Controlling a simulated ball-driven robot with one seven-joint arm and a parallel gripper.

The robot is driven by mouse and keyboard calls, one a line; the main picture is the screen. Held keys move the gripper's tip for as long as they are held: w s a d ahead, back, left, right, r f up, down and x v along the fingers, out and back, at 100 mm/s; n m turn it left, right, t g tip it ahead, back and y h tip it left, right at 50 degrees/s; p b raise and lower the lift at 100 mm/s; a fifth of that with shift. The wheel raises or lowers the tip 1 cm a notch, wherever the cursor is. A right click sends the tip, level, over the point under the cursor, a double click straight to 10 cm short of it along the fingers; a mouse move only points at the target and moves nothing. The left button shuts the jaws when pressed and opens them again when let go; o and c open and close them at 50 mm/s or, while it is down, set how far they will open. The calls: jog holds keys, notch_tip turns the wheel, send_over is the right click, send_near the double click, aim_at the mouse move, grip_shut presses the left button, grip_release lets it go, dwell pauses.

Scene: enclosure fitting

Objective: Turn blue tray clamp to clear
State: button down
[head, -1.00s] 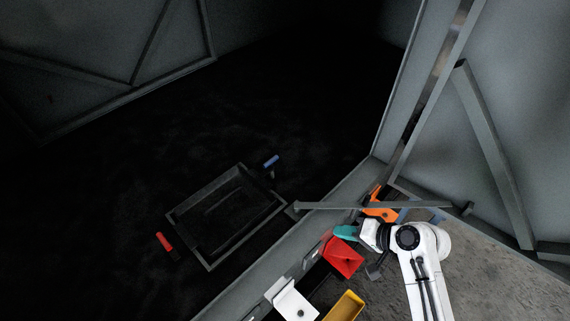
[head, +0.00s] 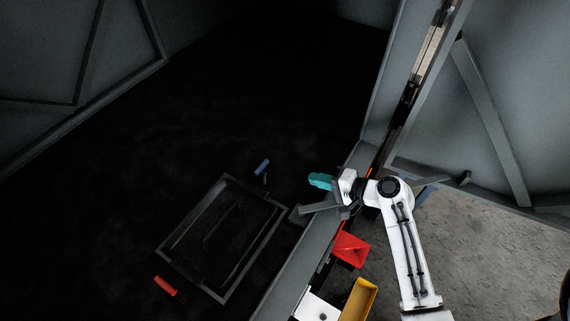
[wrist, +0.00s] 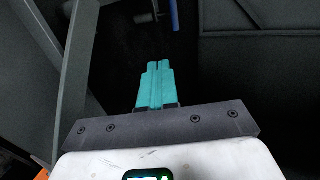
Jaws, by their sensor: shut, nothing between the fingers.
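The blue tray clamp (head: 262,167) stands at the far right corner of the dark tray frame (head: 233,279) in the head view. It also shows at the top of the wrist view (wrist: 174,14), beyond my fingertips. A red clamp (head: 166,286) sits at the tray's near left side. My gripper (head: 320,181) has teal fingers, shut and empty, to the right of the blue clamp and apart from it. In the wrist view the fingers (wrist: 155,66) lie side by side and point toward the clamp.
A grey bar (head: 320,207) juts from the enclosure's edge beneath my wrist. A red bin (head: 350,249) and a yellow bin (head: 358,300) hang outside the sill. The dark floor beyond the tray looks clear.

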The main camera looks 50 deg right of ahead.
send_near(261, 172)
jog(key=w+d+f, duration=0.1)
jog(key=d, duration=0.1)
jog(key=w+d+f, duration=0.1)
jog(key=d+f, duration=0.1)
jog(key=shift+w+f, duration=0.15)
jog(key=shift+w, duration=0.1)
jog(key=w, duration=0.1)
jog(key=w+p, duration=0.1)
jog(key=w, duration=0.1)
jog(key=shift+w+a, duration=0.15)
jog(key=shift+a, duration=0.25)
jog(key=shift+w+a+r, duration=0.1)
jog(key=shift+w+r, duration=0.15)
jog(key=shift+w, duration=0.25)
